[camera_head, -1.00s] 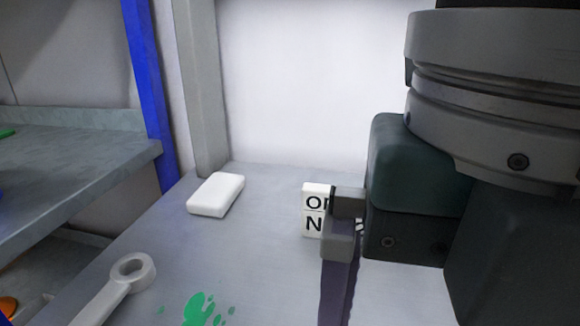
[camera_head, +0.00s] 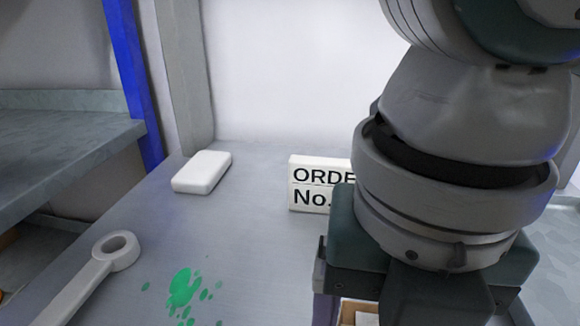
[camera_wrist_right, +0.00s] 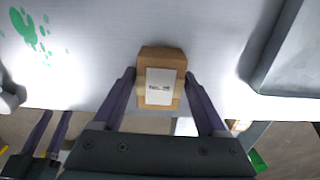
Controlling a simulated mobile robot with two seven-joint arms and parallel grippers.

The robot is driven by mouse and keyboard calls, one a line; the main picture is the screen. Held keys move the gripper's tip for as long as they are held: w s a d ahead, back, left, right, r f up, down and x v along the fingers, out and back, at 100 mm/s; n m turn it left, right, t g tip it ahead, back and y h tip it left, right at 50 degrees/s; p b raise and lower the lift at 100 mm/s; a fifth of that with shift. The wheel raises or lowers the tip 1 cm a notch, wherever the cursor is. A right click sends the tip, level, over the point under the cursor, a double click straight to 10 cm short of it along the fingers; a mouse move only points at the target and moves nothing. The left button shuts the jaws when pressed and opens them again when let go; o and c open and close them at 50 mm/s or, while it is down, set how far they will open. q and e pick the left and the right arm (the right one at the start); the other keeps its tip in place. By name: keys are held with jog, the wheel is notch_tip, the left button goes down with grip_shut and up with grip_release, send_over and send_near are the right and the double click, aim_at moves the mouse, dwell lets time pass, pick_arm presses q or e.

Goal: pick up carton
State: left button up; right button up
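The carton (camera_wrist_right: 161,62) is a small brown box with a white printed label, standing near the table's front edge in the right wrist view. A small part of it (camera_head: 347,312) shows at the bottom of the head view; my right arm hides the rest. My right gripper (camera_wrist_right: 159,74) is open, with one finger on each side of the carton and very little room between; firm contact cannot be seen. My left gripper (camera_wrist_right: 56,113) shows at the lower left of the right wrist view, its fingers apart and empty.
A white "ORDER No." sign (camera_head: 307,196) stands behind my right arm. A white block (camera_head: 202,172) lies at the back left, a grey ring-ended wrench (camera_head: 78,284) at the front left. Green splashes (camera_head: 184,288) mark the table. A grey tray-like object (camera_wrist_right: 292,55) is right of the carton.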

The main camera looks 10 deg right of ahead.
pick_arm(q)
jog(key=shift+d, duration=0.1)
pick_arm(e)
jog(key=c, duration=1.1)
jog(key=shift+o, duration=0.2)
